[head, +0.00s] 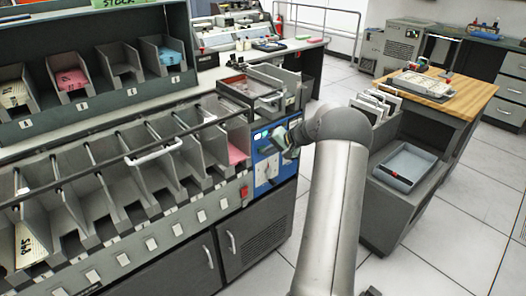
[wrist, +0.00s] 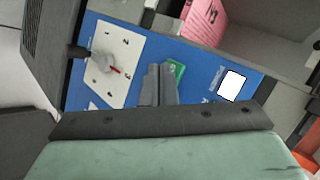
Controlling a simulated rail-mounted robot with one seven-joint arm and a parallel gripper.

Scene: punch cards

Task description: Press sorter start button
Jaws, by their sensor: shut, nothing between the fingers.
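The sorter's blue control panel (head: 263,168) is on the right end of the long grey machine. In the wrist view the panel (wrist: 205,67) carries a green button (wrist: 176,69), partly hidden by my fingers, and a lit white square (wrist: 232,85). It also has a white dial plate (wrist: 125,48) with a grey knob and red pointer. My gripper (head: 284,143) is at the panel's upper right in the head view. In the wrist view its fingers (wrist: 159,68) are shut and empty, beside the green button. I cannot tell whether they touch it.
A row of sorter pockets (head: 125,182) runs left of the panel, with pink cards (head: 236,154) in the nearest one. A metal tray (head: 245,88) sits above the panel. A wood-topped cart (head: 450,92) with a grey bin (head: 408,165) stands to the right. Open floor lies between.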

